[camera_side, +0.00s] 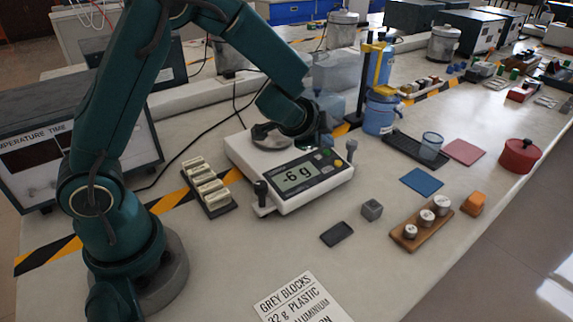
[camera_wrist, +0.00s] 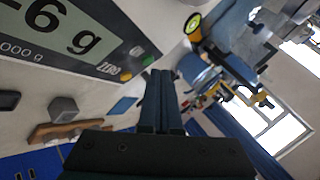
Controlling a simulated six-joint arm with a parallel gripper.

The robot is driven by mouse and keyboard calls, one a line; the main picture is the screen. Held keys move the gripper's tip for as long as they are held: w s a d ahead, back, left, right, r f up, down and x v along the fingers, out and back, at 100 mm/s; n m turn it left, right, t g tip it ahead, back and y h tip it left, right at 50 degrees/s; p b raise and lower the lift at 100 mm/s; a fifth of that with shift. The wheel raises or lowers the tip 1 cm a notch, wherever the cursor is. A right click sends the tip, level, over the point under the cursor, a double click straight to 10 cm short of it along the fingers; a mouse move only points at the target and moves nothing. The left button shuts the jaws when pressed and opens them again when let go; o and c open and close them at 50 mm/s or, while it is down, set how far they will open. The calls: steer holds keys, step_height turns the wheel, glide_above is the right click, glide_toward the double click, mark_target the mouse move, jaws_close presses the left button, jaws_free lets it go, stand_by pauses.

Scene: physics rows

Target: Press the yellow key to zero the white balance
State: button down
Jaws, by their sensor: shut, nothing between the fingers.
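A white balance (camera_side: 240,150) stands on the bench, its dark panel reading -6 g. The display (camera_wrist: 62,28) also shows in the wrist view. The yellow key (camera_side: 338,163) is at the right end of the panel. In the wrist view the yellow key (camera_wrist: 125,77) is beside the word ZERO, with a green key near it. My gripper (camera_side: 325,144) is shut and empty, pointing down near the panel's right end. In the wrist view my gripper's fingertips (camera_wrist: 160,74) appear just right of the keys. I cannot tell whether they touch the panel.
Black knobs stand at the balance's left front (camera_side: 261,188) and right end. A grey block (camera_side: 372,210), a dark flat pad (camera_side: 337,234) and a wooden weight holder (camera_side: 421,224) lie in front. A rack of pale blocks (camera_side: 208,187) is left. Blue bottles stand behind.

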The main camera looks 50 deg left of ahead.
mark_target(336, 169)
steer(key=shift+s+a+m, duration=0.1)
steer(key=shift+a+m, duration=0.05)
steer(key=shift+m, duration=0.15)
steer(key=shift+r+y, duration=0.25)
steer(key=shift+y, duration=0.05)
steer(key=d+r, duration=0.5)
steer(key=r, duration=0.2)
steer(key=shift+d+r, duration=0.3)
steer(key=shift+d, duration=0.1)
steer(key=shift+a+f, duration=0.3)
steer(key=shift+f, duration=1.15)
steer(key=shift+a+f, duration=0.25)
steer(key=shift+f, duration=1.2)
steer(key=shift+a+f, duration=0.3)
steer(key=shift+f, duration=1.15)
steer(key=shift+f, duration=0.1)
steer(key=shift+a+f, duration=0.1)
steer(key=shift+f, duration=0.25)
